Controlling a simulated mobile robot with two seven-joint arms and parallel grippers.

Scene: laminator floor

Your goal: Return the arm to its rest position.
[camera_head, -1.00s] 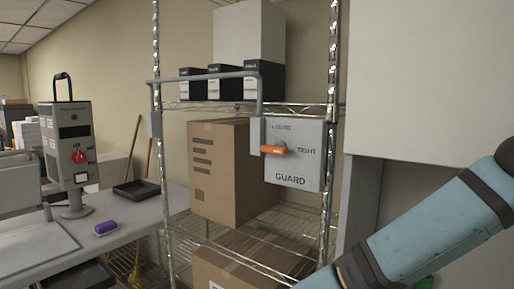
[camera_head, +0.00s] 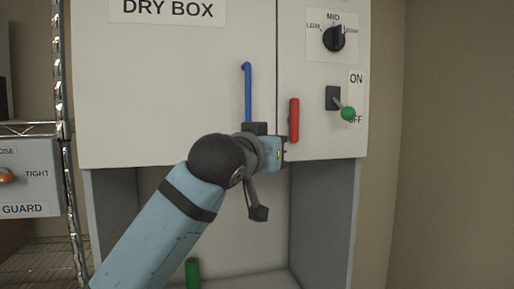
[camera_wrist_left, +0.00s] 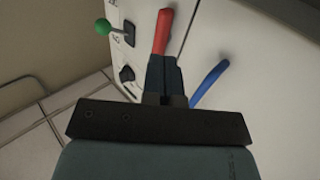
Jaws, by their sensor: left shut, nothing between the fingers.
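My left arm (camera_head: 160,230) comes in from the lower left, in front of the white dry box (camera_head: 150,70). Its gripper (camera_head: 278,152) is beside the lower end of the red handle (camera_head: 294,118). In the left wrist view the two dark fingers (camera_wrist_left: 163,75) are shut together with nothing between them. The red handle (camera_wrist_left: 163,30) shows just past the fingertips there; I cannot tell whether they touch it. My right gripper is not in view.
A blue handle (camera_head: 248,92) is left of the red one. A black knob (camera_head: 334,39) and a green-tipped lever (camera_head: 347,113), tilted toward OFF, are on the right panel. A green cylinder (camera_head: 193,272) stands below. A wire rack (camera_head: 68,150) is at left.

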